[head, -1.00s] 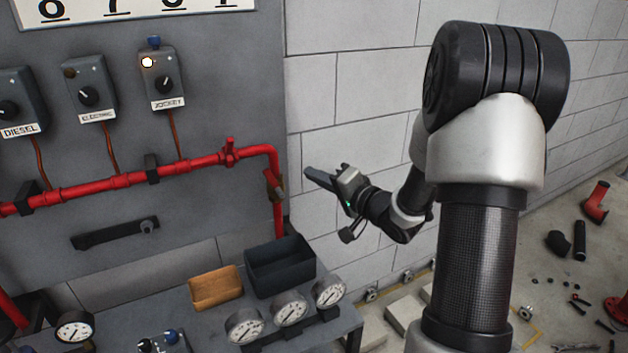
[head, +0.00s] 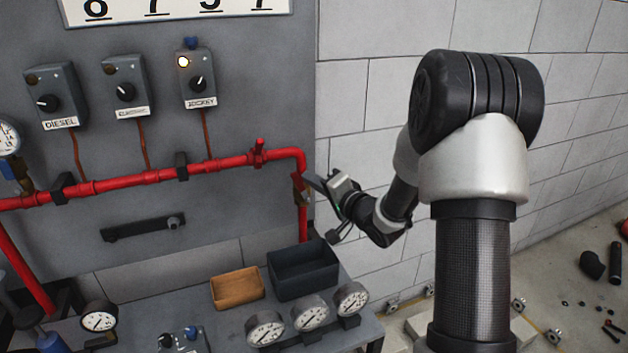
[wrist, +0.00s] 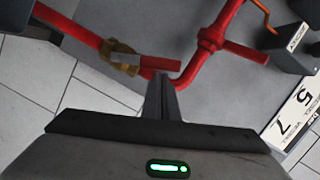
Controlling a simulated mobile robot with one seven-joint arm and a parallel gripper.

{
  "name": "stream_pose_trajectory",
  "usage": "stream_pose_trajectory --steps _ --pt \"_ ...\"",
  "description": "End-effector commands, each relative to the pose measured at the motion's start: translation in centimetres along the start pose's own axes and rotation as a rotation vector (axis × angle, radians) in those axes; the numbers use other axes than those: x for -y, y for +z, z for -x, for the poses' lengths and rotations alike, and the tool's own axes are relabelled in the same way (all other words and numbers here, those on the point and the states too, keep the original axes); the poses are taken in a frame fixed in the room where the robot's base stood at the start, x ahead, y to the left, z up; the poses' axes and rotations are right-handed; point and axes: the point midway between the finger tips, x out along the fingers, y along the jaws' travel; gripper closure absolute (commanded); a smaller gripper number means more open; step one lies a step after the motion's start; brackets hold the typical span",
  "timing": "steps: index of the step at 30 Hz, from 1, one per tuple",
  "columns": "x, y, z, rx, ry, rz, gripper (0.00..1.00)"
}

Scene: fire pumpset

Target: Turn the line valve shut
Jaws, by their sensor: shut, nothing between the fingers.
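The line valve (head: 298,186) has a brass-coloured body on the upright red pipe, just below the elbow at the panel's right edge. In the wrist view its brass body (wrist: 122,50) shows left of centre, with a flat red lever (wrist: 148,62) reaching right from it, at a slight angle to the pipe. My gripper (head: 309,178) is shut and empty, close to the right side of the valve. In the wrist view the shut fingertips (wrist: 161,78) appear just below the lever's free end. I cannot tell whether they touch it.
The red pipe (head: 120,180) runs across the grey panel, with a red fitting (head: 258,152) left of the elbow. The white block wall (head: 390,100) stands to the right.

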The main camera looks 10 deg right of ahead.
Motion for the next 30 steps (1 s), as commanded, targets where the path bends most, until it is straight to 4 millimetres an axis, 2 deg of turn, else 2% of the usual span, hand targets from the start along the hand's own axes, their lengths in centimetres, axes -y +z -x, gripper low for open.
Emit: stream_pose_trajectory --steps 17,23,30 --pt "0.3 0.8 -0.2 0.002 0.022 0.096 1.0" --pt "0.4 1.8 -0.4 0.002 0.048 0.201 1.0" --pt "0.3 3.7 -0.9 0.002 0.1 0.414 1.0"
